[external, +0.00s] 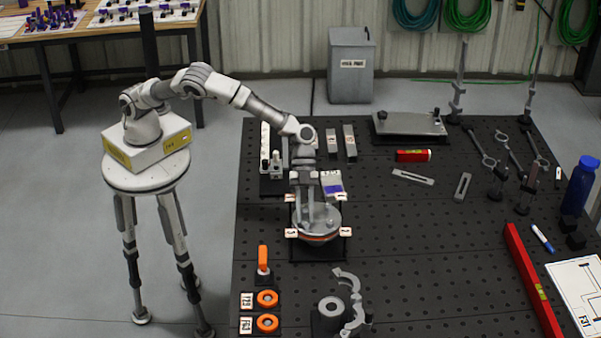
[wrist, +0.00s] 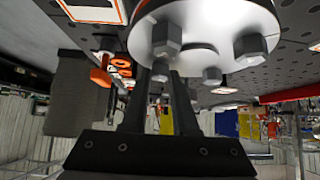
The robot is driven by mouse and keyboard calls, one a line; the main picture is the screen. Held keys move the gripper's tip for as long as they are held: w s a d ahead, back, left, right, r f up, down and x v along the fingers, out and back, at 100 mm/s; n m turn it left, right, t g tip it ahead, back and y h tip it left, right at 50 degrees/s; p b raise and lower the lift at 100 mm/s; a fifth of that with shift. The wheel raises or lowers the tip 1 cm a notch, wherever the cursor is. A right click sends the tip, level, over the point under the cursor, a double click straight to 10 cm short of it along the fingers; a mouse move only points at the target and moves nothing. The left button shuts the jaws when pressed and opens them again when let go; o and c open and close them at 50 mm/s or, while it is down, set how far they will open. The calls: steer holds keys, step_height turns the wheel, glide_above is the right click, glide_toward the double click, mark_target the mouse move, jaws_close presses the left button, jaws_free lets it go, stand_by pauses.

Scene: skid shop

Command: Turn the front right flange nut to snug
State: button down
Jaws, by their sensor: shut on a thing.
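The round grey flange (external: 325,224) sits in a black frame on the dark perforated table, with an orange-red band under its rim. In the wrist view the flange (wrist: 205,15) fills the top, with several hex nuts on studs. One nut (wrist: 167,38) is close in front of my fingers, another nut (wrist: 250,45) is to the right, and a smaller one (wrist: 212,75) is farther off. My gripper (external: 306,208) points down over the flange. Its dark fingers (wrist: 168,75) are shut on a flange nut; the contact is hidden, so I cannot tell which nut.
Small labelled tags (external: 291,233) stand around the flange frame. An orange-handled valve (external: 263,262) and orange rings (external: 267,298) are at the front left. A grey open clamp (external: 352,300) lies in front.

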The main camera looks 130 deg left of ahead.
steer(key=shift+a+r+m+p, duration=0.15)
steer(key=shift+m+p, duration=0.25)
steer(key=shift+p, duration=0.75)
steer(key=shift+w+m+g+h+p, duration=0.15)
steer(key=shift+m+g+h+p, duration=0.55)
steer(key=shift+p, duration=0.45)
steer(key=shift+w+a+f+m+g, duration=0.1)
steer(key=shift+f+m+g, duration=0.15)
steer(key=shift+m+g, duration=0.5)
steer(key=shift+w+m+g+h+b, duration=0.15)
steer(key=shift+m+g+h+b, duration=0.4)
steer(key=shift+m, duration=0.6)
steer(key=c, duration=0.7)
jaws_free()
steer(key=shift+r, duration=0.1)
